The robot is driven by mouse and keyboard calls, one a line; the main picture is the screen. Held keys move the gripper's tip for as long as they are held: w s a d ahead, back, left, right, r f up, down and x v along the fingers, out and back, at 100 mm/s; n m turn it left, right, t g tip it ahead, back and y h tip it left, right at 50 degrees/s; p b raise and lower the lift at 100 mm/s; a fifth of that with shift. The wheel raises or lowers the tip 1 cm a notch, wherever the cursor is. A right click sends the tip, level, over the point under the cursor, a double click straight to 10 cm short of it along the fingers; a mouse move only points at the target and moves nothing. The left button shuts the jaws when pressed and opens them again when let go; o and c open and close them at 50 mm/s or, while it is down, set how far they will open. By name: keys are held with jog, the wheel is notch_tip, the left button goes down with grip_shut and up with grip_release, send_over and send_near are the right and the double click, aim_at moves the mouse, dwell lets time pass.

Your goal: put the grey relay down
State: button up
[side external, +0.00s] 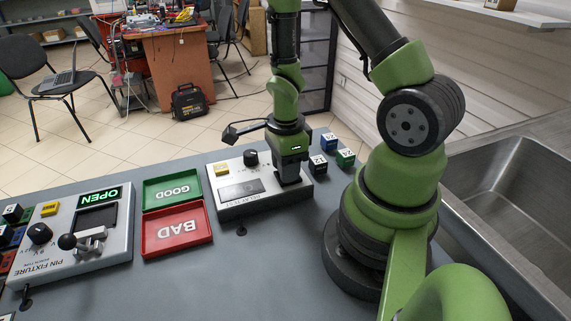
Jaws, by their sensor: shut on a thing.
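My gripper (291,172) points down over the right part of the grey-white test box (262,208), right of its dark display and black knob. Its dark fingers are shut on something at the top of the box. The grey relay cannot be told apart from the dark fingers at this size. What is between the fingertips, and whether it touches the box or a socket, is hidden.
The green GOOD tray (154,193) and red BAD tray (151,238) look empty, left of the box. The pin fixture (118,245) reads OPEN. Several more blocks sit far left.

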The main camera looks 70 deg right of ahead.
jog(key=shift+f, duration=0.65)
jog(key=o, duration=0.8)
jog(key=shift+w, duration=0.1)
jog(key=shift+o, duration=0.6)
jog(key=shift+d+r, duration=0.1)
jog(key=shift+r, duration=0.55)
notch_tip(320, 180, up, 12)
jog(key=s+a+r+n+t+y, duration=0.1)
jog(key=s+a+r+n+t, duration=0.2)
jog(key=n, duration=0.8)
jog(key=s+a+r+n+t+y, duration=0.1)
jog(key=s+a+r+n+t, duration=0.2)
jog(key=a+r+n, duration=0.5)
jog(key=shift+r+n+t, duration=0.6)
jog(key=shift+r+n, duration=0.95)
jog(key=shift+n, duration=0.45)
